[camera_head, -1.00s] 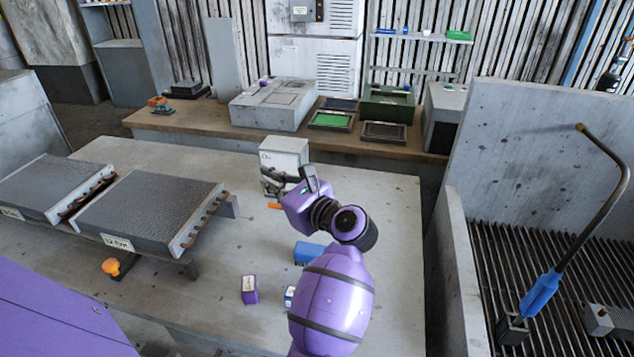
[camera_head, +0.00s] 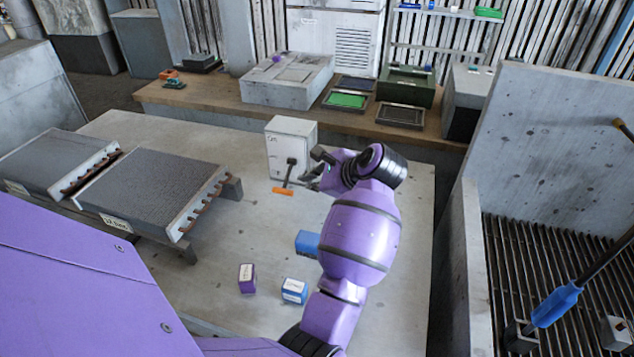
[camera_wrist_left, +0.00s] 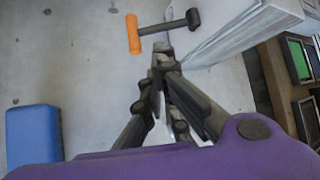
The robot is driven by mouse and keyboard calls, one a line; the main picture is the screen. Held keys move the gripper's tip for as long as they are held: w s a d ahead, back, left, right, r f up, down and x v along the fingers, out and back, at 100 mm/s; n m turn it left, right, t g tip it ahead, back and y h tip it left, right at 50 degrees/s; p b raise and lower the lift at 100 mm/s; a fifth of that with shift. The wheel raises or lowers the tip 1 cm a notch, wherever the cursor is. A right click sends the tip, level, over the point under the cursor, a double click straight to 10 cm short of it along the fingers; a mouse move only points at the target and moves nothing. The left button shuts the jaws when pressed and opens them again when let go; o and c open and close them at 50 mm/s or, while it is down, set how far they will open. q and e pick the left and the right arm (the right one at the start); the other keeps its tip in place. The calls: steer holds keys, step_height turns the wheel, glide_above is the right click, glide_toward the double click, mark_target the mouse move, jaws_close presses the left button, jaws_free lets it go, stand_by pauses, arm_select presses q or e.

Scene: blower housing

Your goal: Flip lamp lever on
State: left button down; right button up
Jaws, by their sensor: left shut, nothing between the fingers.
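A pale grey box (camera_head: 291,145) stands on the large grey table. On its front is a lever with a black shaft and an orange handle (camera_head: 283,191); the shaft hangs down from the pivot in the head view. The orange handle (camera_wrist_left: 133,34) and its black shaft also show in the left wrist view, just beyond the fingertips. My left gripper (camera_head: 311,180) is shut and empty, just to the right of the lever and close to the box's front. In the left wrist view its fingers (camera_wrist_left: 161,58) look apart from the handle. My right gripper is out of view.
A blue block (camera_head: 307,243), a purple carton (camera_head: 247,278) and a blue-white carton (camera_head: 294,291) lie on the table near my arm. Finned radiator panels (camera_head: 150,192) rest at the left. A wooden bench (camera_head: 220,112) with equipment runs behind. Bare tabletop lies left of the box.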

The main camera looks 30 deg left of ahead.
mark_target(287, 177)
arm_select(q)
steer(key=x, duration=0.5)
steer(key=shift+a, duration=0.2)
steer(key=shift+w+a+f, duration=0.15)
steer(key=shift+a+f, duration=0.1)
steer(key=shift+f, duration=0.1)
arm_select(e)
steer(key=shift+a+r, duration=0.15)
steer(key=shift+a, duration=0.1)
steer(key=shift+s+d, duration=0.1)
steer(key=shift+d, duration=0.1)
arm_select(q)
steer(key=shift+d+r+g, duration=0.1)
steer(key=shift+r+g, duration=0.1)
steer(key=shift+g, duration=0.1)
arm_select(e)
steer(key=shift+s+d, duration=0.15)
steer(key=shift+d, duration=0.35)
